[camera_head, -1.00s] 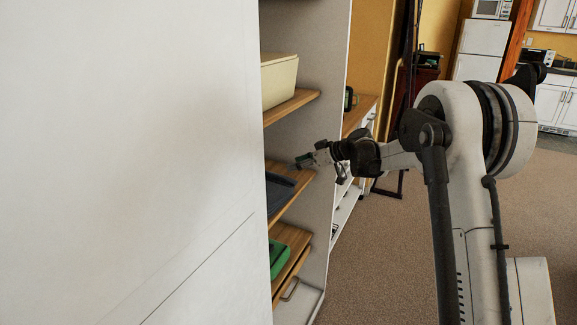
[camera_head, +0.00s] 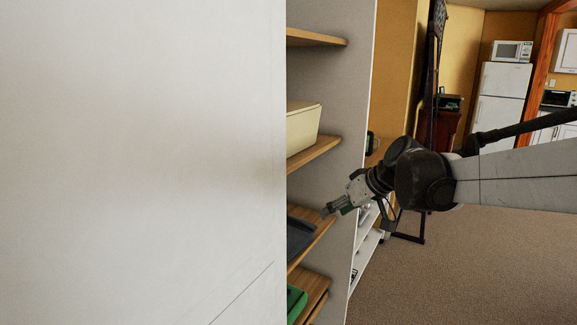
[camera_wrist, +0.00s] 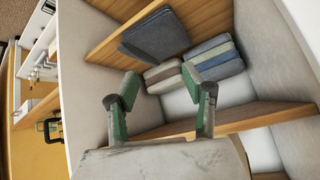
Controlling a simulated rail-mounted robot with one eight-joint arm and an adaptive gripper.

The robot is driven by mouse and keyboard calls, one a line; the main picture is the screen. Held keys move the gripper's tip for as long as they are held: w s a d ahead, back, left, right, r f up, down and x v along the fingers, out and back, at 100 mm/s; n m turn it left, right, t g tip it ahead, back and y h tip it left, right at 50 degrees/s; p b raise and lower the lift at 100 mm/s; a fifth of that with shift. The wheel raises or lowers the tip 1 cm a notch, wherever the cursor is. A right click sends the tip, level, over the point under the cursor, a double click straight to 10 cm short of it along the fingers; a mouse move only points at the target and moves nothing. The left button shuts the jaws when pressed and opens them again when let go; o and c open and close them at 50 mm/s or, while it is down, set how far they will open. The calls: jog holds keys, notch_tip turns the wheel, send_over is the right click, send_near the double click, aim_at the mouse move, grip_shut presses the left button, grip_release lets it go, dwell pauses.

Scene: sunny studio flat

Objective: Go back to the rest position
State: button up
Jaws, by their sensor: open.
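My gripper (camera_head: 334,211) is in front of the open shelf unit, at the height of the middle wooden shelf (camera_head: 318,238). In the wrist view my gripper (camera_wrist: 160,90) has its two green-padded fingers spread apart with nothing between them. Beyond the fingers, a dark grey folded cloth (camera_wrist: 155,38) and several blue, grey and brown folded cloths (camera_wrist: 215,58) sit in the shelf unit. The dark cloth also shows in the head view (camera_head: 299,238), partly hidden by the white panel.
A white panel (camera_head: 140,150) fills the left. A cream bin (camera_head: 305,128) stands on the shelf above, and a green object (camera_head: 296,302) lies below. Carpeted floor (camera_head: 460,260) is open to the right. A fridge (camera_head: 500,100) stands far back.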

jog(key=s+d+f+m+h, duration=0.1)
jog(key=s+d+m+h, duration=0.1)
jog(key=s, duration=0.8)
jog(key=s+d+f+m+h+p, duration=0.1)
jog(key=s+d+f+m+h, duration=0.1)
jog(key=s, duration=0.8)
jog(key=s+d+f+m+t+h+p, duration=0.1)
jog(key=s+d+m+h, duration=0.1)
jog(key=s, duration=0.8)
jog(key=shift+s+d+f, duration=0.25)
jog(key=shift+s+d, duration=0.1)
jog(key=shift+d, duration=0.55)
jog(key=shift+c, duration=0.2)
